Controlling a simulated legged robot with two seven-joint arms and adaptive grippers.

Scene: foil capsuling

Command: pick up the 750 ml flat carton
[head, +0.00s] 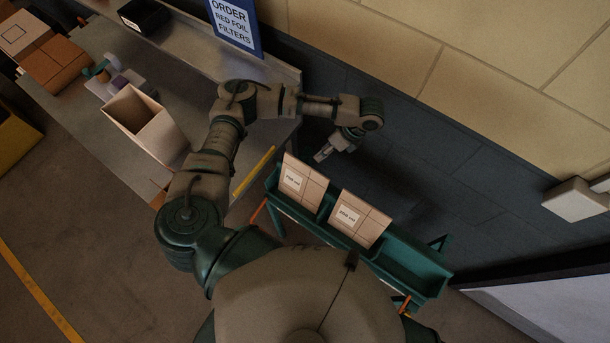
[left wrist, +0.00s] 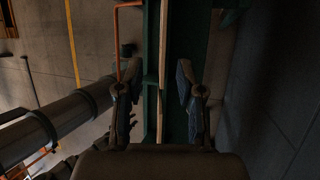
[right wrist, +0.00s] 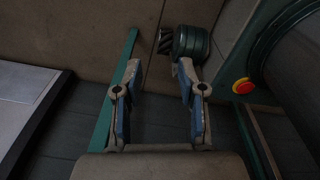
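Two flat tan cartons stand in a green rack in the head view, a left flat carton (head: 304,186) and a right flat carton (head: 361,219). Each has a white label too small to read surely, so I cannot tell which is the 750 ml one. My left gripper (head: 322,154) is beyond the left carton's top edge, near the wall side. In the left wrist view, the left gripper (left wrist: 159,82) is open, with a thin carton edge (left wrist: 163,45) showing between its fingers; no contact is visible. My right gripper (right wrist: 158,70) is open and empty.
The green rack (head: 414,264) has bare space at its right end. A metal bench (head: 190,110) holds an open box (head: 146,122). An order sign (head: 234,22) stands behind the bench. A wall runs along the far side.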

